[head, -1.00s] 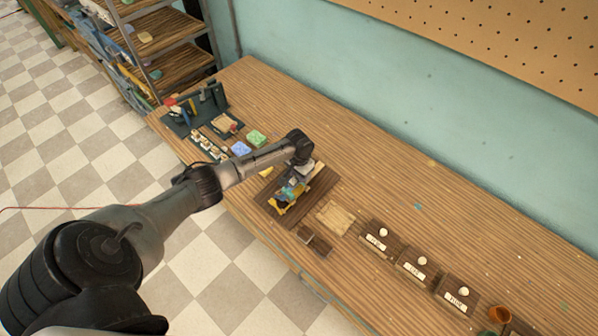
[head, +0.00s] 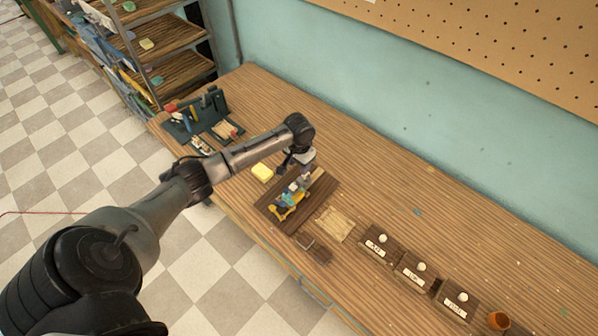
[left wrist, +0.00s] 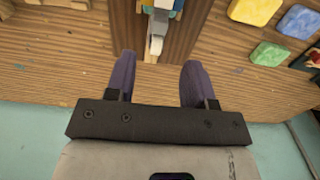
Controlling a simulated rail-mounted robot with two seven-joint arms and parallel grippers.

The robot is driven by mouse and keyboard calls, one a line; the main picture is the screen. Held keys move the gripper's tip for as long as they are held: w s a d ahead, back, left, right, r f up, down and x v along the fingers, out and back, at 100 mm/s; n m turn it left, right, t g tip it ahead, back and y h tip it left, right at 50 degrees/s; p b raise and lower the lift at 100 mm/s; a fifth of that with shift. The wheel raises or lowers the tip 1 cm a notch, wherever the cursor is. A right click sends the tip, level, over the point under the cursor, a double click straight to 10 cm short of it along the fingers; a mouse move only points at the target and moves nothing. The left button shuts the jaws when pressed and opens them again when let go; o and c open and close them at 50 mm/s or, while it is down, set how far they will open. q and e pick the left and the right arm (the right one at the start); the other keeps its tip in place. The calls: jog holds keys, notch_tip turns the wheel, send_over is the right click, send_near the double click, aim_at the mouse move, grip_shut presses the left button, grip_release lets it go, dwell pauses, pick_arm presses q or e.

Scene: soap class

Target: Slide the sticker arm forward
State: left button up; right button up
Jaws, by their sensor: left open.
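A dark wooden board (head: 322,193) lies on the bench and carries a small device (head: 288,204) with yellow, blue and grey parts. I cannot make out for sure which part is the sticker arm. In the left wrist view, a narrow grey and white piece (left wrist: 157,28) runs along the dark board (left wrist: 183,25), pointing toward the gap between my fingers. My left gripper (head: 297,166) is over the wall-side end of the device. In the left wrist view it is open (left wrist: 158,78), with nothing between its two purple fingers. My right gripper is not in view.
A yellow soap (head: 262,172) lies left of the board. Beige paper (head: 333,224) and several small labelled boxes (head: 415,270) stand to the right, with an orange-brown cup (head: 499,321) beyond. A dark tool stand (head: 200,112) is at the far left. The wall-side bench is mostly clear.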

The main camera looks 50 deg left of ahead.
pick_arm(q)
jog(key=shift+r, duration=2.2)
